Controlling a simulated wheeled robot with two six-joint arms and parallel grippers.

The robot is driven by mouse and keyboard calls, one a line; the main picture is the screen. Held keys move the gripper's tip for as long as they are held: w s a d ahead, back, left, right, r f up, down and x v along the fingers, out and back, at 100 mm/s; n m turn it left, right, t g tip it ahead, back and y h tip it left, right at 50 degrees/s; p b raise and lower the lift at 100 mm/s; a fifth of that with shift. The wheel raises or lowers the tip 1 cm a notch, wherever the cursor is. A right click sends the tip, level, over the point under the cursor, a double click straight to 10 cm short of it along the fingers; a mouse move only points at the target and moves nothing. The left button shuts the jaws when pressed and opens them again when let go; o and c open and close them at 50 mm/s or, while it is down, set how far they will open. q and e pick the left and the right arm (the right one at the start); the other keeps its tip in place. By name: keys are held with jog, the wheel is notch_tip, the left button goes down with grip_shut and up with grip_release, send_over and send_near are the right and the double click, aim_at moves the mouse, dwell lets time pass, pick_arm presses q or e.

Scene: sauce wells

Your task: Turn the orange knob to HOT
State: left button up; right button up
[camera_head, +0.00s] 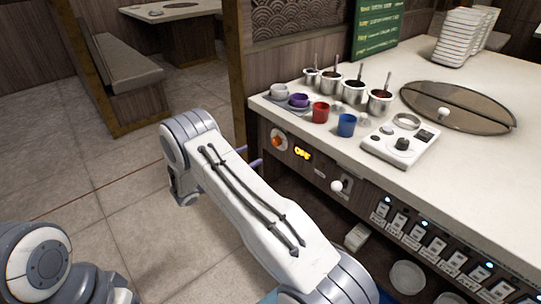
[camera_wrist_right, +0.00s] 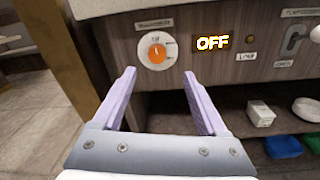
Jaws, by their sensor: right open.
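The orange knob (camera_head: 277,142) sits on the front panel of the counter, at its left end. In the right wrist view the orange knob (camera_wrist_right: 157,53) is on a white round dial with small marks I cannot read. A lit display (camera_wrist_right: 212,43) beside it reads OFF; it also glows in the head view (camera_head: 302,153). My right gripper (camera_wrist_right: 159,80) is open and empty. Its two purple fingers point toward the panel, below and either side of the knob, apart from it. In the head view the right gripper (camera_head: 252,157) is mostly hidden behind my arm. My left gripper is out of view.
The counter top (camera_head: 460,160) above holds a red cup (camera_head: 320,112), a blue cup (camera_head: 346,125), several sauce wells and a white control box (camera_head: 400,150). A wooden post (camera_wrist_right: 62,50) stands left of the panel. Below is an open shelf with a white box (camera_wrist_right: 260,114).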

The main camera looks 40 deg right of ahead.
aim_at(274, 142)
jog(key=d, duration=0.3)
jog(key=w+d, duration=0.1)
jog(key=d, duration=0.3)
jog(key=d+f, duration=0.1)
jog(key=d, duration=0.3)
jog(key=shift+w+b, duration=0.3)
jog(key=shift+w, duration=0.1)
grip_shut()
